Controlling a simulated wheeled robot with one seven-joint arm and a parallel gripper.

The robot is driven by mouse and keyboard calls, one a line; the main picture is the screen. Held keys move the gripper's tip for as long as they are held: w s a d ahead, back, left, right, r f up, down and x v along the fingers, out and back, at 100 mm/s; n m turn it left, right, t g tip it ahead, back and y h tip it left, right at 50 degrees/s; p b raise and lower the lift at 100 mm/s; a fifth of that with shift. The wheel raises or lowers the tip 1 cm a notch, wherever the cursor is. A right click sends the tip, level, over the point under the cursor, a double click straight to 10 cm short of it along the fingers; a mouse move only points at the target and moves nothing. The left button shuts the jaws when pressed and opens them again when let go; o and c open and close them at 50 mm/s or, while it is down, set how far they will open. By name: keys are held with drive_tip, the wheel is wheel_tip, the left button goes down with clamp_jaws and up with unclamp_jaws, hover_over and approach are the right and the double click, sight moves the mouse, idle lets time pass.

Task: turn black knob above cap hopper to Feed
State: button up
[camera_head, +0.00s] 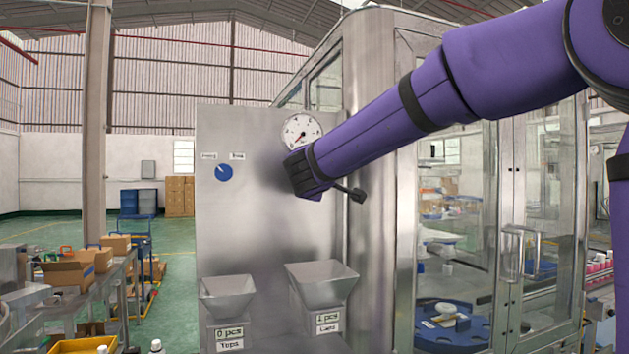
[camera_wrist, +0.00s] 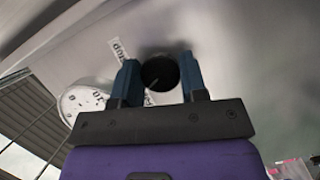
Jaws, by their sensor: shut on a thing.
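The black knob (camera_wrist: 161,73) is in the wrist view, on the steel panel, between the two blue fingers of my gripper (camera_wrist: 160,80). My gripper is shut on the knob, one finger on each side. The cap hopper (camera_head: 322,283), labelled "Caps", is a steel funnel below my gripper. Part of a white label (camera_wrist: 119,50) shows beside the knob in the wrist view, but I cannot read it.
A blue knob (camera_head: 223,172) with two small labels is on the panel's left. The "Tops" hopper (camera_head: 228,295) is below it. A round gauge (camera_head: 301,132) is just above my gripper. The glass-doored machine (camera_head: 480,230) stands right of the panel.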

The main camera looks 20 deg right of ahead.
drive_tip(key=shift+n+t, duration=0.6)
drive_tip(key=shift+n, duration=1.2)
drive_tip(key=shift+h, duration=0.3)
drive_tip(key=shift+f, duration=0.1)
drive_tip(key=o, duration=0.9)
drive_tip(key=shift+s, duration=0.1)
drive_tip(key=v, duration=1)
drive_tip(key=shift+s+a, duration=0.15)
drive_tip(key=shift+s, duration=0.15)
